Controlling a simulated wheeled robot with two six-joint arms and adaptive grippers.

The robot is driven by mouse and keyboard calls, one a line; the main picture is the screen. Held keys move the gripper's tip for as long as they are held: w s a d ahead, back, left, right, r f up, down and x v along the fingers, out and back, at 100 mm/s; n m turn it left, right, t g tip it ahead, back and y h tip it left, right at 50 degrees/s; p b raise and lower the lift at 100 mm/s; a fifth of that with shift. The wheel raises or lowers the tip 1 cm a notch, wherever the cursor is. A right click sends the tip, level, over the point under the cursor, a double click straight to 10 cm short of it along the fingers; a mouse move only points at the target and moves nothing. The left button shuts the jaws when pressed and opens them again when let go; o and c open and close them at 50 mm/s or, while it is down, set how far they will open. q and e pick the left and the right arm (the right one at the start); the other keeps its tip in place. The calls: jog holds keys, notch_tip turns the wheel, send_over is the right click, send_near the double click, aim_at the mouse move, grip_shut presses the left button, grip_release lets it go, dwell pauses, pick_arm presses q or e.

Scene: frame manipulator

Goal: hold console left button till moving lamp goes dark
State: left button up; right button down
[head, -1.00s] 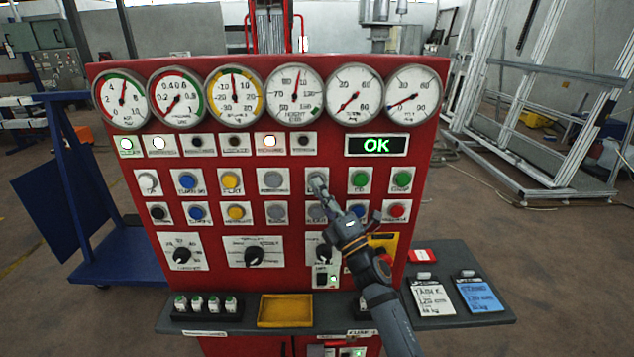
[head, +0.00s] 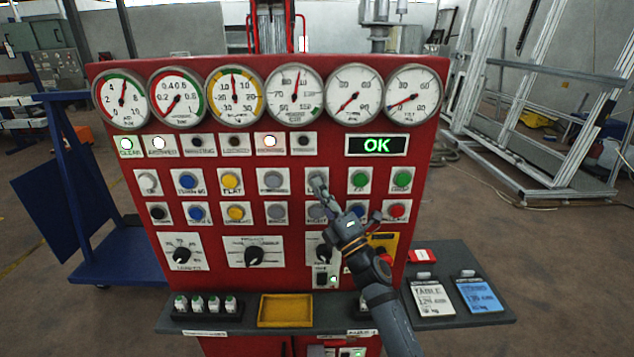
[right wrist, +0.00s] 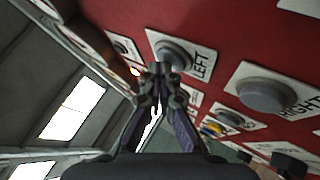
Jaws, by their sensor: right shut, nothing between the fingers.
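The red console (head: 140,90) stands in front of me. My right gripper (head: 319,184) is shut and empty, its tips at a grey button in the upper button row. In the right wrist view the closed fingertips (right wrist: 160,70) overlap the edge of the grey button labelled LEFT (right wrist: 178,50). I cannot tell how far it is pressed. In the lamp row, the fifth lamp (head: 270,141) glows warm white. The green first lamp (head: 126,143) and white second lamp (head: 158,143) are lit; the others look dark. The small lamp labels are too blurred to tell which is moving. My left gripper is out of view.
A grey button labelled RIGHT (right wrist: 262,95) sits beside it. The green display (head: 377,146) reads OK. Several round gauges line the top. Knobs, a yellow tray (head: 285,322) and a side shelf with two clipboards (head: 432,297) lie below.

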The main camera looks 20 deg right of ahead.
jog(key=shift+s+a, duration=0.2)
jog(key=shift+s, duration=0.6)
jog(key=s+p, duration=0.1)
jog(key=s, duration=0.1)
jog(key=s+a, duration=0.1)
jog(key=s, duration=0.1)
jog(key=shift+s+a+p, duration=0.2)
jog(key=shift+s+p, duration=0.15)
jog(key=shift+s, duration=0.05)
jog(key=shift+f, duration=0.1)
